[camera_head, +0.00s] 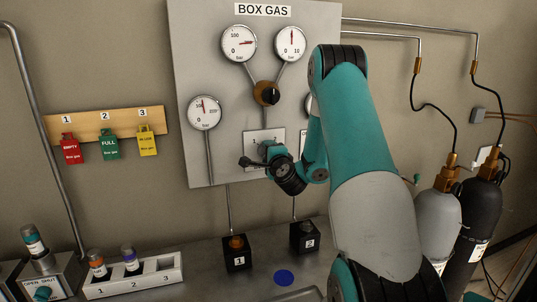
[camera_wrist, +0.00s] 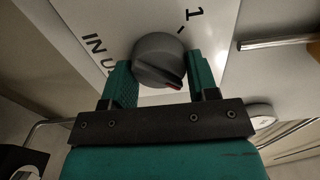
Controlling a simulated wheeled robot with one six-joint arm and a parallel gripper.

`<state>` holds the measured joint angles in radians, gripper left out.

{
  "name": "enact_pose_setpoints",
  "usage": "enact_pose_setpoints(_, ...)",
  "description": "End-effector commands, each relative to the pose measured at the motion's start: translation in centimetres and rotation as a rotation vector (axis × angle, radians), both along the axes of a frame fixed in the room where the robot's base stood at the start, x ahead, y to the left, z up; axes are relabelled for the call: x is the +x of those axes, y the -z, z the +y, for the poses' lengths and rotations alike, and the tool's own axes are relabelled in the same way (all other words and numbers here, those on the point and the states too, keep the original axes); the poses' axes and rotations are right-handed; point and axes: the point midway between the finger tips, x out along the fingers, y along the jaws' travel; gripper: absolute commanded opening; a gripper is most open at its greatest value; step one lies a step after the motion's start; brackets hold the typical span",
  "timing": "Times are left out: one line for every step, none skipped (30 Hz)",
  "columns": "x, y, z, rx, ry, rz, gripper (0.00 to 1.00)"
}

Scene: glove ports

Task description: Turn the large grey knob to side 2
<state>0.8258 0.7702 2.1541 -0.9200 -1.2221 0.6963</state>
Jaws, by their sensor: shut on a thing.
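The large grey knob (camera_wrist: 158,58) sits on a white plate in the wrist view, with a red mark on its edge at the lower right. A "1" with a tick and part of the words "IN U" are printed on the plate; no 2 shows there. My gripper (camera_wrist: 160,68) has its two green fingers on either side of the knob, shut on it. In the head view my gripper (camera_head: 247,161) is at the white plate (camera_head: 254,139) low on the panel, and the knob is hidden behind it.
The BOX GAS panel (camera_head: 200,60) carries gauges and a brown-based black knob (camera_head: 267,93) above my gripper. Coloured tags (camera_head: 110,143) hang at left. Black blocks 1 (camera_head: 238,257) and 2 (camera_head: 304,238) stand on the bench below. Gas cylinders (camera_head: 475,225) stand at right.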

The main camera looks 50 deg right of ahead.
Motion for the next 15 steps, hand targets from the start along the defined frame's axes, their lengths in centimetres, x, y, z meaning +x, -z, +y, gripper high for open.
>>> enact_pose_setpoints(-0.03,0.04,-0.01,0.003,0.001,-0.001,0.3)
enact_pose_setpoints(-0.03,0.04,-0.01,0.003,0.001,-0.001,0.3)
enact_pose_setpoints(-0.03,0.04,-0.01,0.003,0.0,-0.001,0.3)
enact_pose_setpoints(-0.03,0.04,-0.01,0.003,0.0,-0.001,0.3)
enact_pose_setpoints(-0.03,0.04,-0.01,0.002,0.0,0.0,0.3)
enact_pose_setpoints(-0.03,0.05,-0.01,0.002,0.0,0.0,0.3)
enact_pose_setpoints(-0.03,0.05,-0.01,0.002,0.0,0.0,0.3)
enact_pose_setpoints(-0.03,0.05,-0.01,0.002,0.0,0.0,0.56)
enact_pose_setpoints(-0.02,0.05,0.0,0.002,0.0,0.0,0.65)
enact_pose_setpoints(-0.02,0.05,0.0,0.002,0.0,0.0,0.72)
enact_pose_setpoints(-0.02,0.05,0.01,0.002,0.0,0.0,0.78)
enact_pose_setpoints(-0.02,0.05,0.01,0.001,0.0,0.0,0.78)
enact_pose_setpoints(-0.01,0.04,0.02,0.001,0.0,0.0,0.78)
enact_pose_setpoints(-0.01,0.04,0.02,0.001,0.0,0.0,0.78)
enact_pose_setpoints(0.0,0.04,0.02,0.001,0.0,0.0,0.78)
